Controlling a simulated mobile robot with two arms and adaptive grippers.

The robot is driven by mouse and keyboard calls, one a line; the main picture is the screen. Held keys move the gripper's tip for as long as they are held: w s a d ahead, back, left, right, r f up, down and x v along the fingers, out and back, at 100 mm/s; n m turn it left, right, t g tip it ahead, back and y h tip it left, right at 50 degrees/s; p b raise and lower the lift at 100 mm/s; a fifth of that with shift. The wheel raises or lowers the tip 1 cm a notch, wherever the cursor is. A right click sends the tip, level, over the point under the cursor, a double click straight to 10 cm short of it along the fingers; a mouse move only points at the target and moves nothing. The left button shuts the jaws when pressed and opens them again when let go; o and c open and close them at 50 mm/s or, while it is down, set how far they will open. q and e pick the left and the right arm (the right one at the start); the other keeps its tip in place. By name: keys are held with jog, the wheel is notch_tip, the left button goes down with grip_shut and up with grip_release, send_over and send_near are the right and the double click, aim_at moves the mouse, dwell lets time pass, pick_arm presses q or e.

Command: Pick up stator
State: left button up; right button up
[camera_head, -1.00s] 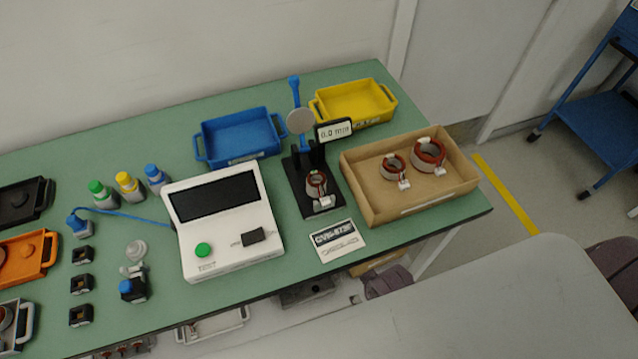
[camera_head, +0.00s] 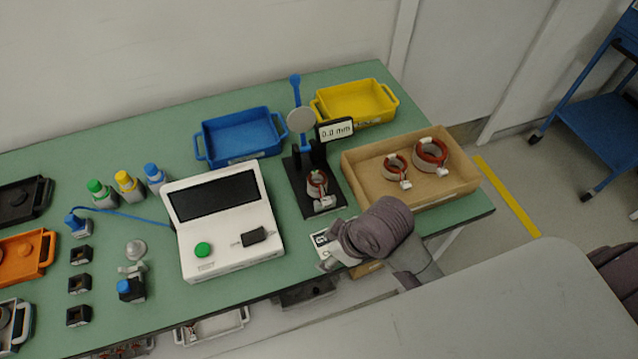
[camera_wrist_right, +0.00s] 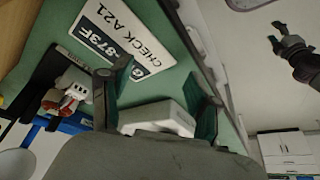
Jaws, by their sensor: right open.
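One stator (camera_head: 317,187), a grey ring with red-brown winding and a white connector, stands on the black gauge stand (camera_head: 302,191). A smaller stator (camera_head: 393,165) and a larger stator (camera_head: 431,154) sit in the cardboard box (camera_head: 412,204). My right gripper (camera_head: 332,246) is over the printed card (camera_head: 347,254), in front of the gauge stand, partly hidden by its wrist. In the right wrist view its fingers (camera_wrist_right: 155,105) are spread and empty. The gauge-stand stator (camera_wrist_right: 65,95) shows at left there, beside the fingers. A dark gripper (camera_wrist_right: 290,45), apparently my left one, is far off.
A white tester (camera_head: 235,257) with a green button is left of the gauge stand. A blue tray (camera_head: 240,154) and a yellow tray (camera_head: 354,121) are behind. The gauge display (camera_head: 335,130) rises beside the stand. Bottles and small black parts occupy the left.

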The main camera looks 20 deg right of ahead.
jog(key=w+a+n, duration=0.1)
jog(key=w+a+r+n, duration=0.2)
jog(key=w+n, duration=0.1)
jog(key=shift+g+y, duration=0.3)
jog(key=shift+y, duration=0.1)
jog(key=w+r+n, duration=0.1)
jog(key=n, duration=0.1)
jog(key=w+a+r+n, duration=0.1)
jog(key=w+n, duration=0.1)
jog(key=w+n+g, duration=0.1)
jog(key=n, duration=0.1)
jog(key=shift+w+a+r, duration=0.2)
jog(key=shift+w+r, duration=0.2)
jog(key=w+d+r+n+g+h, duration=0.2)
jog(key=w+d+r+n+h, duration=0.2)
jog(key=w+d+r+n, duration=0.5)
jog(key=m, duration=0.1)
send_over(318, 182)
notch_tip(318, 182, down, 7)
jog(key=shift+s+f+p, duration=0.1)
jog(key=shift+s+p, duration=0.05)
jog(key=shift+p, duration=0.3)
notch_tip(318, 182, down, 4)
jog(key=shift+f+p, duration=0.1)
jog(key=shift+p, duration=0.55)
jog(key=shift+f, duration=0.6)
jog(key=shift+w, duration=0.2)
jog(key=c, duration=1.1)
jog(key=shift+r, duration=0.1)
jog(key=shift+c, duration=0.2)
